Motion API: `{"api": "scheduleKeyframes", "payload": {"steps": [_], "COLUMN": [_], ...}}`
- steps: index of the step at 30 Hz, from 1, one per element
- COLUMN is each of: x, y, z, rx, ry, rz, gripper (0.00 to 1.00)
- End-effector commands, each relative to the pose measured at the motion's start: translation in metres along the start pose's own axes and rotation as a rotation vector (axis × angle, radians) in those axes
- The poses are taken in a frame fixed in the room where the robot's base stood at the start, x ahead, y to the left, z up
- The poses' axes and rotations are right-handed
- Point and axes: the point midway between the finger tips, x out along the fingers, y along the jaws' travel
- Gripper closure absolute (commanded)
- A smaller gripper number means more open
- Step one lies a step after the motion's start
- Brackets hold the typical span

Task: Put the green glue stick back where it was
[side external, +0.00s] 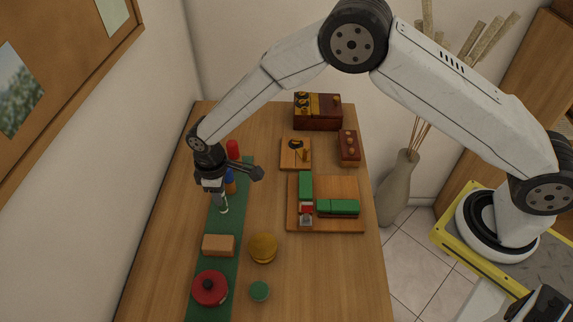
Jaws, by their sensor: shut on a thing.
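My gripper (221,196) points down over the green strip (228,222) on the table's left side. It is shut on a small, slim light-and-green object, which appears to be the green glue stick (224,209). The stick is roughly upright, and the gripper hides its upper part. I cannot tell whether its lower end touches the strip. A blue and orange upright item (230,183) stands just behind the gripper, partly hidden. A red upright item (233,149) stands farther back in the same line.
In front on the strip are a tan block (218,245) and a red round lidded pot (210,288). A yellow round item (263,249) and a green one (259,291) are to the right. A wooden tray (344,188) with green blocks lies farther right. Bare table lies between.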

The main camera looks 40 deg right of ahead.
Motion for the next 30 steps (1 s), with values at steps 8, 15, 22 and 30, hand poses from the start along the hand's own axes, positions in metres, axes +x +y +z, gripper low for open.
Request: {"api": "scheduleKeyframes", "payload": {"steps": [8,15,22,30], "x": [0.028,0.029,0.031,0.031], "y": [0.000,0.000,0.000,0.000], "z": [0.001,0.001,0.001,0.001], "rx": [0.000,0.000,0.000,0.000], "ry": [0.000,0.001,0.000,0.000], "rz": [0.000,0.000,0.000,0.000], "gripper": [1.00,1.00,0.43,0.30]}}
